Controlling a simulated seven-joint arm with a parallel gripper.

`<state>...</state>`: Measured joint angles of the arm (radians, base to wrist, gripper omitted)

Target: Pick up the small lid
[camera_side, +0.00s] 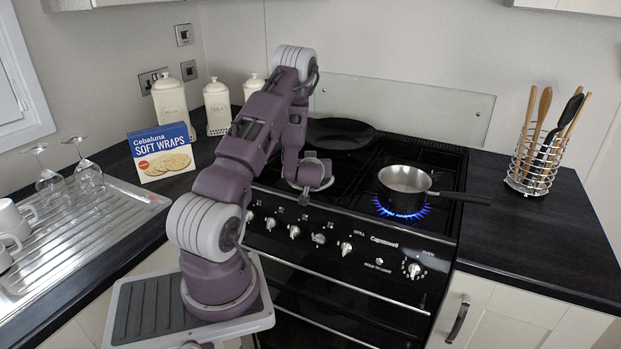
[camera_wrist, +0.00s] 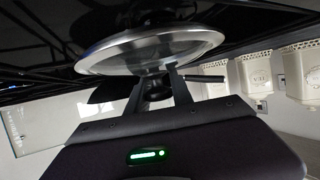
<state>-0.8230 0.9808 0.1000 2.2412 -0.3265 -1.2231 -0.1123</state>
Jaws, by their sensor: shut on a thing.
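The small lid (camera_wrist: 150,48) shows in the wrist view as a round disc with a shiny steel rim, tilted in that picture. My gripper (camera_wrist: 154,90) is at its near side, with its fingers closed around a dark part at the lid that looks like its knob. In the side view my gripper (camera_side: 305,197) hangs over the front left of the hob. Whether the lid touches the hob is unclear.
A steel saucepan (camera_side: 404,180) stands on a lit blue flame at the right, its handle pointing right. A black frying pan (camera_side: 340,132) is at the back left of the hob. Soft wraps (camera_side: 161,152), canisters and glasses are left; a utensil holder (camera_side: 533,168) is right.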

